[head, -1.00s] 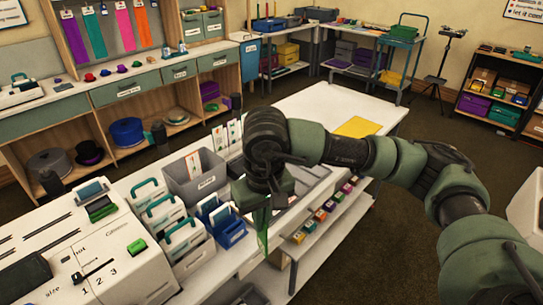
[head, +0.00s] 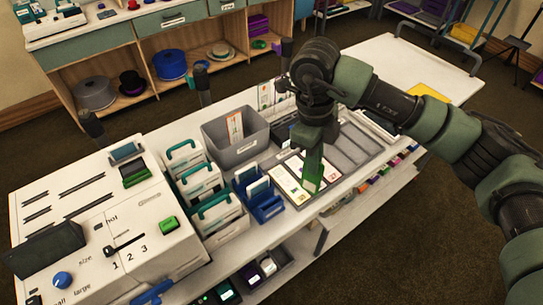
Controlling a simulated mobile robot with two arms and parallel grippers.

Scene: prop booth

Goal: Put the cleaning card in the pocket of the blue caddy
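The blue caddy (head: 265,208) stands on the white counter, left of the flat grey tray (head: 303,205). Pale cards lie in the tray: one (head: 289,185) at the left, another (head: 329,174) partly behind my gripper. A white card with orange marks (head: 235,126) stands in the grey bin (head: 236,154). I cannot read which card is the cleaning card. My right gripper (head: 312,185) points down over the tray's cards, its green fingers seen edge-on. I cannot tell whether it touches or holds anything. My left gripper is out of view.
White caddies with teal handles (head: 217,213) stand left of the blue caddy. A white machine (head: 110,225) with knobs fills the counter's left end. More tray compartments (head: 357,146) lie to the right. A yellow sheet (head: 428,92) lies on the clear far end.

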